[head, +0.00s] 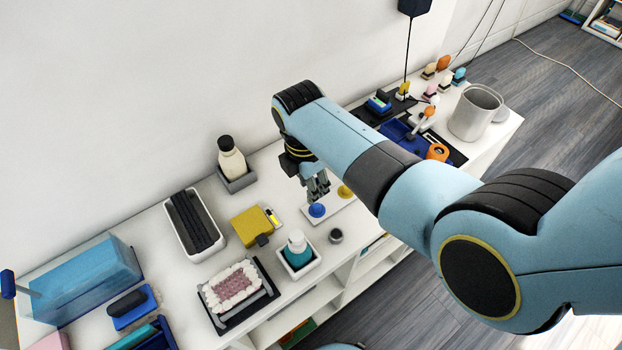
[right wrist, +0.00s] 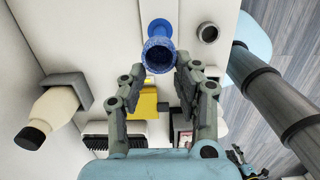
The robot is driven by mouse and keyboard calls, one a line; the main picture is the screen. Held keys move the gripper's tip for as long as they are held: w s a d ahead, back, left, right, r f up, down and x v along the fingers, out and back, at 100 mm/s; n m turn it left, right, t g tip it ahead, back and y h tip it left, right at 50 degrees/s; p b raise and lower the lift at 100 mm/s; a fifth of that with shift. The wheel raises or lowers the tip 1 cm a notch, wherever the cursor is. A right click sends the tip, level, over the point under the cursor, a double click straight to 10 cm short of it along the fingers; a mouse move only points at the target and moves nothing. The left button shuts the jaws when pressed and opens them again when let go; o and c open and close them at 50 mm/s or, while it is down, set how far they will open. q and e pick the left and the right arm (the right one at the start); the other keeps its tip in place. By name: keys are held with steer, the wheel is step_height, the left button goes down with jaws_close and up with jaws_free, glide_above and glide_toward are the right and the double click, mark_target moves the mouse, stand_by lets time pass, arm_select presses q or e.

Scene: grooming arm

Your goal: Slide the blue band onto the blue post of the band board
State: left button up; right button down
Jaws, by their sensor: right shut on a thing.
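The white band board (head: 330,213) lies on the white counter, with a blue post (head: 317,210) and a yellow post (head: 345,191) on it. My right gripper (head: 318,190) points down just above the blue post. In the right wrist view its fingertips (right wrist: 160,68) are shut on the blue band (right wrist: 158,54), a speckled blue ring. The blue post (right wrist: 158,27) shows just beyond the band, nearly in line with it. I cannot tell whether the band is around the post or just above it. My left gripper is not in view.
A small grey cup (head: 336,236) stands near the board's front. A bottle in a holder (head: 232,165) stands by the wall. A large mug (head: 476,112) stands at the far right.

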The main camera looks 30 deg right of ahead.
steer(key=b, duration=0.4)
glide_above(312, 214)
steer(key=shift+a+f, duration=0.2)
steer(key=shift+f, duration=2.7)
steer(key=shift+p, duration=0.85)
steer(key=shift+f+b, duration=1.4)
steer(key=shift+f, duration=0.4)
steer(key=c, duration=0.9)
jaws_free()
steer(key=shift+r, duration=0.1)
steer(key=shift+a+r, duration=0.2)
steer(key=shift+r, duration=1.65)
steer(key=shift+a+r, duration=0.15)
steer(key=shift+r, duration=1.7)
